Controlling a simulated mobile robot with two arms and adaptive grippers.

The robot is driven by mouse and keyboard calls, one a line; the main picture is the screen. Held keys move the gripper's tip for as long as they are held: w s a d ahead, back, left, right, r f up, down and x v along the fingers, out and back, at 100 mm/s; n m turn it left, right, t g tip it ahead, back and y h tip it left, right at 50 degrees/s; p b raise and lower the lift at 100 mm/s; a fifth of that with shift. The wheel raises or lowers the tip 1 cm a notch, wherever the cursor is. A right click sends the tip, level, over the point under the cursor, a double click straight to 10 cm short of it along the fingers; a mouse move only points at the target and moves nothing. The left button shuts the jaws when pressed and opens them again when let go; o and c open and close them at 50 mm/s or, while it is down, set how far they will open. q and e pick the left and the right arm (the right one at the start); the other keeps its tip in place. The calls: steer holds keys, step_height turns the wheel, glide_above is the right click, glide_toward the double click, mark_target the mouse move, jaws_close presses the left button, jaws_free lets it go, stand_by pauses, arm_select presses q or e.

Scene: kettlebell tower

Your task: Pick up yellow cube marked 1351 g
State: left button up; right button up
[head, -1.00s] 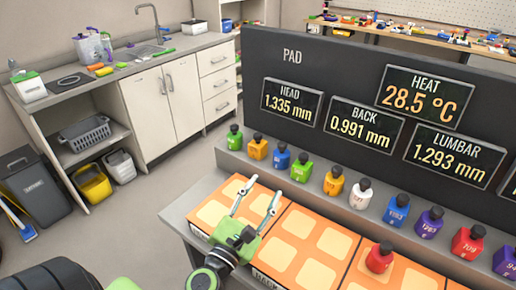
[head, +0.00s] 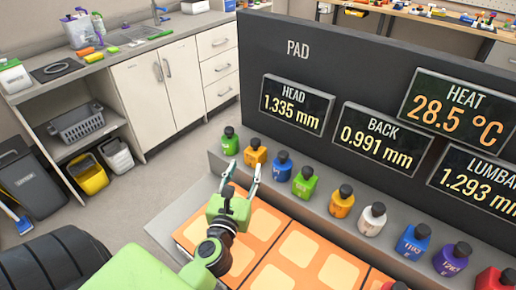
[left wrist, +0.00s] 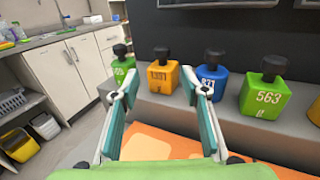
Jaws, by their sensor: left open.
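The yellow cube (head: 255,154) with a black knob on top stands on the grey ledge in front of the display panel. In the left wrist view the yellow cube (left wrist: 163,78) shows a four-digit label that looks like 1351. My left gripper (head: 244,166) is open and empty, its fingers reaching towards this cube from the front. In the left wrist view the cube appears between the two spread fingers, beyond their tips, with no visible contact. My right gripper is not in view.
A green block (head: 230,140) stands left of the cube and a blue block (head: 282,165) right of it, both close. Several more knobbed blocks continue along the ledge. An orange padded surface (head: 300,250) lies in front, below the ledge.

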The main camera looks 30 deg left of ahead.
mark_target(254, 145)
arm_select(q)
steer(key=x, duration=0.2)
steer(key=p+x, duration=0.1)
steer(key=x, duration=0.3)
steer(key=shift+w+r, duration=0.2)
steer(key=shift+r, duration=0.05)
steer(key=shift+w+a+f, duration=0.1)
steer(key=shift+w+a, duration=0.05)
steer(key=shift+w, duration=0.15)
steer(key=shift+w+a, duration=0.15)
steer(key=shift+w, duration=0.35)
steer(key=x, duration=0.3)
steer(key=shift+w+p, duration=0.35)
steer(key=shift+p, duration=0.05)
steer(key=shift+w+f, duration=0.1)
steer(key=shift+w, duration=0.2)
steer(key=shift+s, duration=0.1)
steer(key=shift+c, duration=0.7)
jaws_close()
steer(key=shift+r, duration=0.35)
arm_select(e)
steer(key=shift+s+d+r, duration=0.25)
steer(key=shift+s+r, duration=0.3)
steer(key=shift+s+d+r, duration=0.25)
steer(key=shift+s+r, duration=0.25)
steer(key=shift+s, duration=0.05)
